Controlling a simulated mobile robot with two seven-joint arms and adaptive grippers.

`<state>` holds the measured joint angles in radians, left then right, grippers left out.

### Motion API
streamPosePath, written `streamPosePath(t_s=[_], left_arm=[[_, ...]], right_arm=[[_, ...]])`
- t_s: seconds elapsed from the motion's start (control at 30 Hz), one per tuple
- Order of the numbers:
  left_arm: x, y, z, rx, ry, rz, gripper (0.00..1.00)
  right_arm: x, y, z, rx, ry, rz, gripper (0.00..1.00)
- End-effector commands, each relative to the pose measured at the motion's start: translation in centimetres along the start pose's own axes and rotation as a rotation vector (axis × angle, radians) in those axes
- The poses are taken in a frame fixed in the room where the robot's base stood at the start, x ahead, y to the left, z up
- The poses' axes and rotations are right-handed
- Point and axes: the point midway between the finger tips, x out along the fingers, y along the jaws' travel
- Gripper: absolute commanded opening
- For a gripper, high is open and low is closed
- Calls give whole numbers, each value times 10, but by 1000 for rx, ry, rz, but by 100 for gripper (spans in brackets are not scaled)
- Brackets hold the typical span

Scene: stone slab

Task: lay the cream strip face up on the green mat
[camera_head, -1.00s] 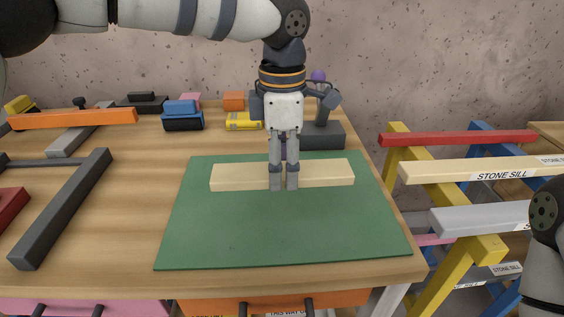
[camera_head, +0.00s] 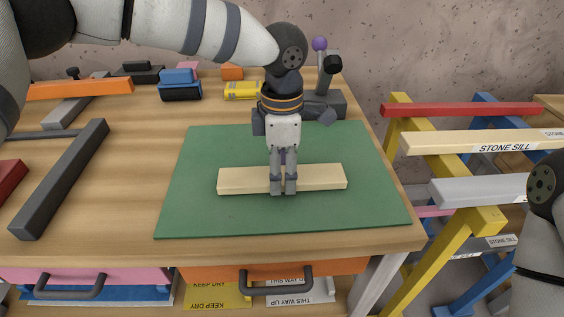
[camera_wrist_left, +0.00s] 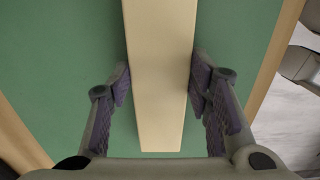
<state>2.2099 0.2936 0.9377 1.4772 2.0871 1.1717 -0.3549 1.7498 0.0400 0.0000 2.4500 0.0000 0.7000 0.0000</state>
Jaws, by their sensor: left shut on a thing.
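The cream strip (camera_head: 322,177) lies crosswise over the green mat (camera_head: 225,218), roughly level, with plain faces and no lettering in sight. My left gripper (camera_head: 283,188) points down and is shut on the strip near its middle. In the left wrist view the strip (camera_wrist_left: 160,70) runs between the two purple-padded fingers (camera_wrist_left: 160,88), with the green mat (camera_wrist_left: 60,60) on both sides. The strip is on the mat or very close above it; I cannot tell which. Its underside is hidden. My right gripper is out of view.
A rack (camera_head: 465,230) at the right carries red, cream and grey bars, some labelled. A dark grey bar (camera_head: 65,178) lies left of the mat. A yellow object (camera_head: 242,90) and a lever device (camera_head: 322,100) stand behind it. The mat's front part is clear.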

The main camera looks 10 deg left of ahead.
Motion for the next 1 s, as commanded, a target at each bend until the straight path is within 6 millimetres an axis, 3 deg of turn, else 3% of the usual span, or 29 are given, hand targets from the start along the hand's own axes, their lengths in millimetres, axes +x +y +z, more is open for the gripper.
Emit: streamPosePath(t_s=[0.1, 0.13, 0.23, 0.57, 0.67, 1.0], left_arm=[[-1, 0, 0, 0, -1, 2, 7], [-1, 0, 0, 0, -1, 2, 48], [-1, 0, 0, 0, -1, 1, 69], [-4, 0, 0, -1, 0, 1, 69], [-21, 1, 0, -1, -2, 3, 69], [-106, 1, 0, -1, -2, 4, 69]], right_arm=[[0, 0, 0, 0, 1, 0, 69], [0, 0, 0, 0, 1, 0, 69], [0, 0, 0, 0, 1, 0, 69], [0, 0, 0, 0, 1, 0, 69], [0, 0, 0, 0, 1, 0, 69], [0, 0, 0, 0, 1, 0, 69]])
